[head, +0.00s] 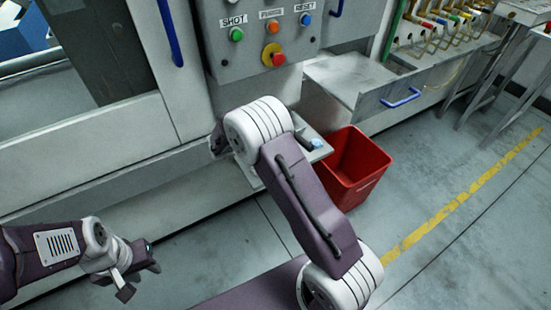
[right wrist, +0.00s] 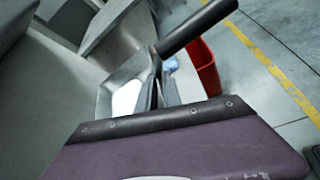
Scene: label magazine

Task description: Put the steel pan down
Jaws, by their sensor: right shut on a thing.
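The steel pan (right wrist: 122,88) shows in the right wrist view as a grey, slope-sided pan with a bright inside and a dark round handle (right wrist: 198,26) pointing up and right. My right gripper (right wrist: 157,82) is shut on it near the base of the handle. In the head view my right forearm and wrist hide this gripper and most or all of the pan. I cannot tell whether the pan touches a surface below. My left gripper (head: 141,281) is empty and looks open, low at the left, well away from the pan.
A grey ledge (head: 318,154) with a small blue item (head: 317,143) juts out beside my right wrist. A red bin (head: 357,168) stands on the floor just right of it. The button panel (head: 262,45) is above.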

